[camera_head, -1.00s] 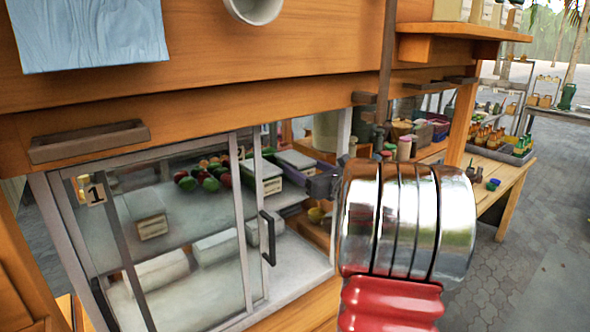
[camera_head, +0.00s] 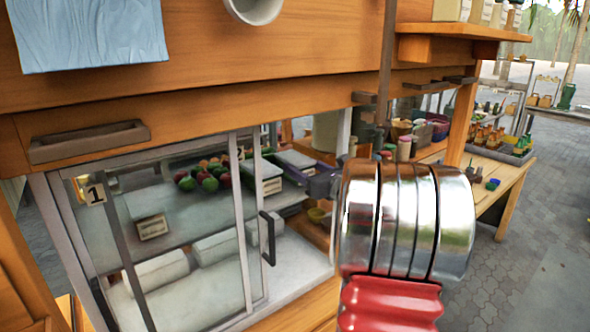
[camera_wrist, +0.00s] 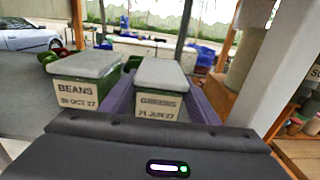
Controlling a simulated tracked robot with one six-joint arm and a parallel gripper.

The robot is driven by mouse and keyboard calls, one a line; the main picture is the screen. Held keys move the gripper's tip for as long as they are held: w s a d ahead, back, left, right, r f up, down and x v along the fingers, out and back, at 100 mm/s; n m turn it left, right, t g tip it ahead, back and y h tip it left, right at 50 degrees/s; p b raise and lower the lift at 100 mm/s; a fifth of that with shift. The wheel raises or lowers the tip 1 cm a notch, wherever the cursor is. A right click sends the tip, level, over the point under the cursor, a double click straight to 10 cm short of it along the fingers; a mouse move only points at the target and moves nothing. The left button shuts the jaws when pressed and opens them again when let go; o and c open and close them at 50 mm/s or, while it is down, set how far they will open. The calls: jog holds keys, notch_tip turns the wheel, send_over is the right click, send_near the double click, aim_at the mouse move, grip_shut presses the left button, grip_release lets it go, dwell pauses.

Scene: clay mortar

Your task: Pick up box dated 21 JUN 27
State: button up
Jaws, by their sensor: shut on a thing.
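The box dated 21 JUN 27 (camera_wrist: 160,106) is green with a grey lid and a pale label reading GREENS, in the middle of the wrist view. In the head view its grey lid (camera_head: 294,159) shows behind the glass case's frame. My gripper (camera_wrist: 160,76) is shut on this box, one purple-grey finger along each side; it also shows in the head view (camera_head: 318,180). The box is upright. I cannot tell whether it is clear of the shelf. The box's lower part is hidden behind my dark gripper body.
A similar box labelled BEANS, 30 OCT 27 (camera_wrist: 76,92) stands close on the left. Red and green fruit (camera_head: 205,178) lies further left. A white post (camera_wrist: 270,65) stands close on the right. The glass door (camera_head: 190,235) with its dark handle (camera_head: 268,238) is in front.

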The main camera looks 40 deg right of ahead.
aim_at(303, 161)
jog(key=shift+c, duration=0.9)
jog(key=shift+r, duration=0.15)
jog(key=shift+r, duration=1.4)
jog(key=shift+s+r, duration=0.2)
jog(key=shift+r, duration=0.1)
jog(key=s+a, duration=0.2)
jog(key=s, duration=1.5)
jog(key=shift+s+a, duration=0.2)
jog(key=shift+a, duration=0.15)
jog(key=shift+f, duration=0.1)
